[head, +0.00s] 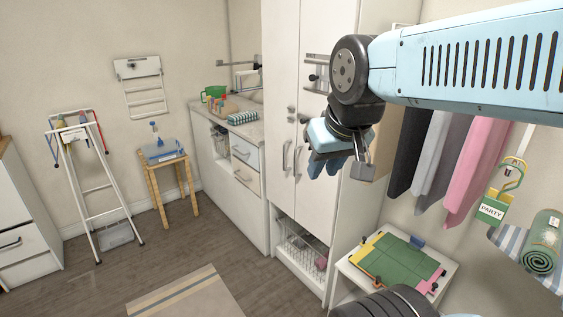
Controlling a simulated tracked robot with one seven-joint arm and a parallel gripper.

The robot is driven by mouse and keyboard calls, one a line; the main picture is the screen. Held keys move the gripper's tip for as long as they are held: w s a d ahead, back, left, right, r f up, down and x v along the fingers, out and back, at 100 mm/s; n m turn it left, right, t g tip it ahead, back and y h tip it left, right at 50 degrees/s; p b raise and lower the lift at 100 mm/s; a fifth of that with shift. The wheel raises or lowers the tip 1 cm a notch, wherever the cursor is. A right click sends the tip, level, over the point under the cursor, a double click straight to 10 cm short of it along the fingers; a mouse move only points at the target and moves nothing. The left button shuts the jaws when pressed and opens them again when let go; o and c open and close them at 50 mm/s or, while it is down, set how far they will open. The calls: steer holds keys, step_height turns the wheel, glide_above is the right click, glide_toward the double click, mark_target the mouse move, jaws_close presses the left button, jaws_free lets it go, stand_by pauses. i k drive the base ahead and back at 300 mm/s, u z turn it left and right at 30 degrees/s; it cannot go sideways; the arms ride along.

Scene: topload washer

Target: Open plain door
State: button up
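A tall white cabinet has two upright doors, both looking shut. The left door (280,85) has a bare, plain front and a vertical metal handle (286,155) near its right edge. The right door (314,185) has a matching handle (298,162) near its left edge and a metal rack high on its front. I see no contact with a handle. My wrist hides part of the right door, and the finger gap is unclear.
A wire basket (298,248) sits in the open space below the doors. A counter with drawers (245,152) stands left of the cabinet. A small white table (350,267) with a green board is at right, below hanging clothes (470,165).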

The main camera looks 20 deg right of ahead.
mark_target(280, 26)
steer(key=u, duration=0.45)
steer(key=i, duration=0.95)
steer(key=u, duration=0.05)
